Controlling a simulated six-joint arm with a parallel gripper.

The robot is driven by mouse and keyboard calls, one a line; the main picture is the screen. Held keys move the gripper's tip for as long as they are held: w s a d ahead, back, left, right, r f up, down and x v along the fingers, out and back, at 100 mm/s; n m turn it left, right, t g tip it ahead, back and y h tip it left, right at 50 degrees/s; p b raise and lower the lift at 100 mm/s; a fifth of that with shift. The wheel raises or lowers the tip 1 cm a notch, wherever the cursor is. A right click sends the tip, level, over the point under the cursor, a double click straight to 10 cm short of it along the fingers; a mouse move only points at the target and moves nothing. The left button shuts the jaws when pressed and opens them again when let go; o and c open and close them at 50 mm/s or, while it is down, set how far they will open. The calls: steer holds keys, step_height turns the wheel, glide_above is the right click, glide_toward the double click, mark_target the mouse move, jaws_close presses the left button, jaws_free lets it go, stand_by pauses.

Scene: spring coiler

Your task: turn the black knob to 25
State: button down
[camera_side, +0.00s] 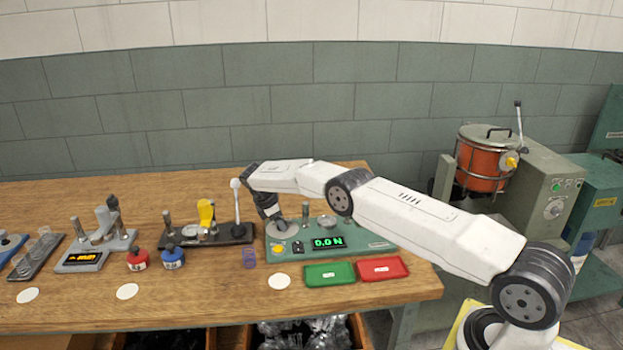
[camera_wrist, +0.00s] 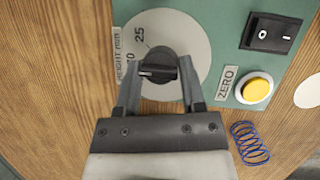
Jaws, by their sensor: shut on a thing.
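The black knob (camera_wrist: 158,66) sits in the middle of a round light grey dial (camera_wrist: 192,42) in the wrist view. My gripper (camera_wrist: 158,78) has one finger on each side of the knob and is shut on it. A pale pointer line on the knob points left, towards a partly hidden number ending in 0. The number 25 (camera_wrist: 140,33) is printed at the dial's upper left, beside a "HEIGHT mm" label (camera_wrist: 118,55). In the side view my gripper (camera_side: 277,224) reaches down to the green tester (camera_side: 378,242), and the knob is hidden.
A yellow ZERO button (camera_wrist: 256,89) and a black rocker switch (camera_wrist: 271,33) are right of the dial. A blue spring (camera_wrist: 250,143) lies on the wood. The tester's display (camera_side: 328,242) reads 0.0 N. Green (camera_side: 329,273) and red (camera_side: 383,268) trays stand in front.

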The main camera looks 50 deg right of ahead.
steer(key=shift+s, duration=0.1)
steer(key=shift+c, duration=1.2)
jaws_free()
steer(key=v, duration=0.8)
steer(key=shift+f, duration=0.1)
